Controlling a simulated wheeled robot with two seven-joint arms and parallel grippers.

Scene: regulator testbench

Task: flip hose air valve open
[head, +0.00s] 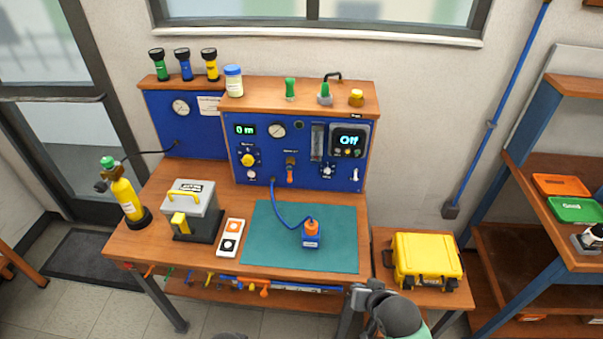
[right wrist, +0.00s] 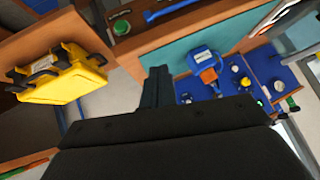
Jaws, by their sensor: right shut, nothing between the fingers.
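The blue test panel (head: 262,178) stands at the back of the bench. An orange lever (head: 290,176) hangs downward below a small fitting on it; I take this to be the hose air valve. A blue hose (head: 277,208) runs from the panel to a blue regulator with an orange top (head: 311,240) on the teal mat (head: 270,250). The regulator also shows in the right wrist view (right wrist: 203,62). My right gripper (head: 357,297) is shut and empty at the bench's front edge, far from the lever; its dark fingers show in the right wrist view (right wrist: 155,88). My left gripper is out of view.
A yellow case (head: 428,262) sits on a low side table at the right. The mat is otherwise clear.

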